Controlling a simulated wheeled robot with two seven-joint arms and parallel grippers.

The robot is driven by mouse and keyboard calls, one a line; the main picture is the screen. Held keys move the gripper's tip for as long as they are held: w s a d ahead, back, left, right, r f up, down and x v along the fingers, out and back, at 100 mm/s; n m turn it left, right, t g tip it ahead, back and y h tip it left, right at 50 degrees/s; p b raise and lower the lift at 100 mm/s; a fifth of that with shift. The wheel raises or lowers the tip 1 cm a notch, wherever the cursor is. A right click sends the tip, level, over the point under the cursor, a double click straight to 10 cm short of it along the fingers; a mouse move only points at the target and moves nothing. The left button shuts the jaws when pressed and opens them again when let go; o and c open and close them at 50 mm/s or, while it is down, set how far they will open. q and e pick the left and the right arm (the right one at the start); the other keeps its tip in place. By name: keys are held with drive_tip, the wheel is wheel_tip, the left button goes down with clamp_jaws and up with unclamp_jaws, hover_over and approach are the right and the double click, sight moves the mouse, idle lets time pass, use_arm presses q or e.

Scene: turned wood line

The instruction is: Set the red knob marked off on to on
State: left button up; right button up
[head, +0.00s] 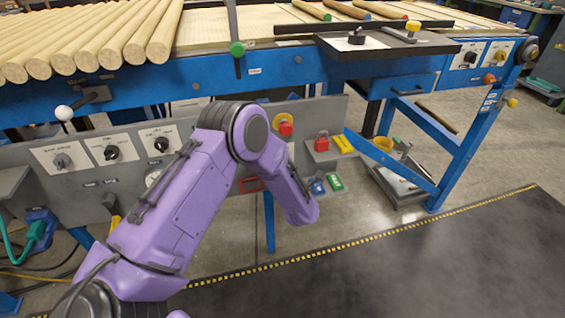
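A red knob (285,129) on a yellow backing sits on the grey control panel (95,205), just right of my raised purple arm. Its off/on marking and the way it points are too small to read. My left arm comes in from the lower left, bends at a dark joint beside the knob and slopes down to the right, in front of the panel. No gripper fingers show on it. My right arm and its gripper are not in view.
A red padlock (321,141) and small coloured tags sit right of the knob. A blue bench (190,85) with wooden rods (95,35) stands above. Dark floor matting (430,265) is clear at the lower right.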

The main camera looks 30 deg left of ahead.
use_arm(q)
drive_tip(key=shift+s+f, duration=0.1)
drive_tip(key=shift+f, duration=0.05)
idle(0.4)
drive_tip(key=o, duration=1)
drive_tip(key=shift+o, duration=0.2)
drive_tip(key=v, duration=1)
drive_tip(key=shift+s+d, duration=0.15)
drive_tip(key=shift+s, duration=0.1)
